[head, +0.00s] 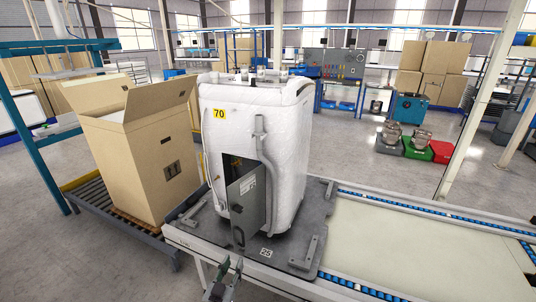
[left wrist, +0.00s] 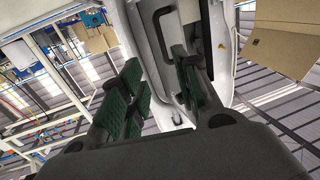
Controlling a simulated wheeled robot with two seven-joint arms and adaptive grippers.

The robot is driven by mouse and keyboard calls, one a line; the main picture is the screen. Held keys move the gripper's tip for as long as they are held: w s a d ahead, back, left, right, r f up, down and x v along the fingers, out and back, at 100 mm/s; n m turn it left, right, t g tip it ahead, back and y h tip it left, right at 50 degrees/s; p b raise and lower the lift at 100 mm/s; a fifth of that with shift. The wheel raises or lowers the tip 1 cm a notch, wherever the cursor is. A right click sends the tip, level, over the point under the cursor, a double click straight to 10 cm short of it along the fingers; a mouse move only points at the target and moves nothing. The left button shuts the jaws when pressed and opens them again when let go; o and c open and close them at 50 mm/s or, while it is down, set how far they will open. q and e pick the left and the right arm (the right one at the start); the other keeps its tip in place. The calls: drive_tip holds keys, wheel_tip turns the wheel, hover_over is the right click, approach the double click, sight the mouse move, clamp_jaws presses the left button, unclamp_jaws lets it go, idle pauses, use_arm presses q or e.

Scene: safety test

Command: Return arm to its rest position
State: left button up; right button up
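My left gripper (head: 230,268) is at the bottom middle of the head view, in front of the grey pallet plate (head: 305,245). In the left wrist view its two green-padded fingers (left wrist: 160,85) stand apart with nothing between them. Just beyond it stands a white wrapped machine (head: 285,130) with a yellow "70" label. In the left wrist view the door and a dark handle show past the fingers; contact cannot be told. My right gripper is not in view.
A large open cardboard box (head: 135,160) stands left of the machine on a roller conveyor (head: 90,200). A conveyor with a pale bed (head: 430,245) extends right. A teal rack frame (head: 35,150) is at the far left. Open floor (head: 365,165) lies behind the conveyor.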

use_arm(q)
drive_tip(key=s+a+f+g, duration=0.1)
drive_tip(key=s+f+g, duration=0.35)
drive_tip(key=f, duration=0.75)
drive_tip(key=s+f+g+y, duration=0.1)
drive_tip(key=s+f+g, duration=0.1)
drive_tip(key=s+f, duration=0.7)
drive_tip(key=s+a+f+g, duration=0.1)
drive_tip(key=s+f+g, duration=0.25)
drive_tip(key=f, duration=1.05)
drive_tip(key=s+a+f+g, duration=0.2)
drive_tip(key=s+f, duration=0.4)
drive_tip(key=s, duration=0.3)
drive_tip(key=s+a+f+g+y, duration=0.1)
drive_tip(key=s+a+f, duration=0.4)
drive_tip(key=s, duration=0.5)
drive_tip(key=s+a+f+g+y, duration=0.1)
drive_tip(key=s+a+f+g, duration=0.2)
drive_tip(key=s+f, duration=0.3)
drive_tip(key=s+a, duration=0.1)
drive_tip(key=s, duration=0.3)
drive_tip(key=shift+s+f+m+g, duration=0.15)
drive_tip(key=shift+f+m+g, duration=0.15)
drive_tip(key=shift+f+m, duration=0.1)
drive_tip(key=shift+a+r, duration=0.1)
